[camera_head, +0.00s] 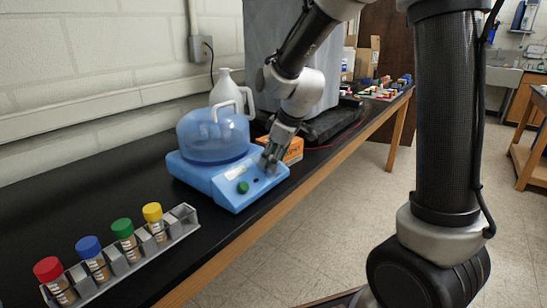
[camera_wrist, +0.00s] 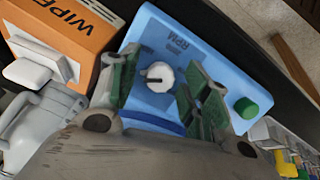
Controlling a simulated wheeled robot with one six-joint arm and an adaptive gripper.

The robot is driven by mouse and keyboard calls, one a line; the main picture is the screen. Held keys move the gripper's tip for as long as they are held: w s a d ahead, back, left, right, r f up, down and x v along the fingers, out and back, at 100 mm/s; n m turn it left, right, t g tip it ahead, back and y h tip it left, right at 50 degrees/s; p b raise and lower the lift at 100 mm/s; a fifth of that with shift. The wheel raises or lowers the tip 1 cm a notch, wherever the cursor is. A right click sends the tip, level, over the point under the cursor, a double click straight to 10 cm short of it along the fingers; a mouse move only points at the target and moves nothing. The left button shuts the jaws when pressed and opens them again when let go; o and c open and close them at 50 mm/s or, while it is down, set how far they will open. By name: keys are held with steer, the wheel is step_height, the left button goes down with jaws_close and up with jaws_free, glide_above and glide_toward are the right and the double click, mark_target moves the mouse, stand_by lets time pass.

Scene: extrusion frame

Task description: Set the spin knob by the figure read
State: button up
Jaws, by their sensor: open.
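A blue centrifuge (camera_head: 222,190) with a domed translucent lid (camera_head: 213,135) stands on the black bench. Its front panel (camera_wrist: 205,50) fills the middle of the wrist view. The white spin knob (camera_wrist: 160,77) on it has a dark pointer line, pointing left in that view. Printing near the knob includes "RPM" (camera_wrist: 182,40); the figure with it is too small to read surely. My gripper (camera_wrist: 160,68) is open, its green-padded fingers on either side of the knob, with visible gaps. In the head view my gripper (camera_head: 269,163) is over the panel and hides the knob.
A green button (camera_head: 243,187) is on the panel near my gripper. An orange wipes box (camera_head: 294,150) stands close behind. A white jug (camera_head: 228,88) is behind the lid. A grey rack (camera_head: 118,266) with colour-capped tubes is at front left.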

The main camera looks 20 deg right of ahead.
steer(key=c, duration=1)
steer(key=m, duration=0.4)
steer(key=shift+d+m+g+y, duration=0.1)
steer(key=shift+m+g+y, duration=0.2)
steer(key=m+y, duration=0.1)
steer(key=m, duration=0.4)
steer(key=m+y, duration=0.1)
steer(key=m, duration=0.6)
steer(key=shift+d, duration=0.1)
steer(key=m, duration=0.6)
steer(key=shift+t+y, duration=0.3)
steer(key=shift+t, duration=0.1)
steer(key=shift+m, duration=0.3)
